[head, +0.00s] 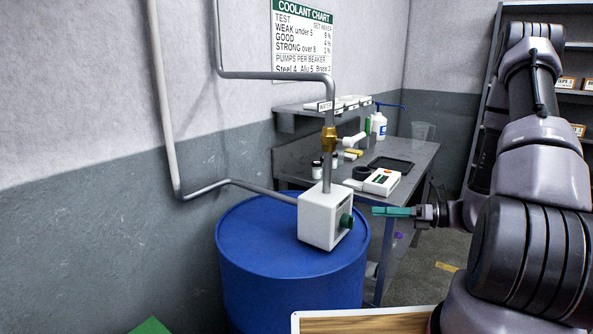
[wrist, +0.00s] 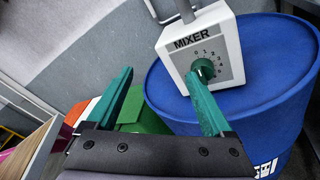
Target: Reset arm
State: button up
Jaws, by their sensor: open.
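My gripper (head: 400,212) is at the end of my arm, just right of the white mixer box (head: 320,218) on the blue drum (head: 290,262) in the head view. Its teal fingers also show in the wrist view (wrist: 160,100), spread wide apart with nothing between them. In the wrist view the mixer (wrist: 200,45) has a green knob (wrist: 203,70) with a number scale, and the right finger overlaps it from the camera's side. I cannot tell whether the finger touches the knob. My arm reaches in from the right.
A grey workbench (head: 424,160) behind the drum holds bottles, a black tray (head: 391,164) and a small white device (head: 381,182). Pipes (head: 176,150) run along the left wall. Shelves stand at the right. A wood-topped surface (head: 370,324) is at the front.

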jog(key=s+r+n+h, duration=0.4)
jog(key=r+n, duration=0.4)
jog(key=r, duration=0.2)
jog(key=s+r+n+t+h, duration=0.1)
jog(key=s+r+n+h, duration=0.4)
jog(key=r+n, duration=0.3)
jog(key=s+r+n+h, duration=0.4)
jog(key=s+r+n, duration=0.2)
jog(key=r, duration=0.6)
jog(key=shift+r+n+t+h, duration=0.25)
jog(key=shift+n+t+h, duration=0.15)
jog(key=shift+n, duration=0.8)
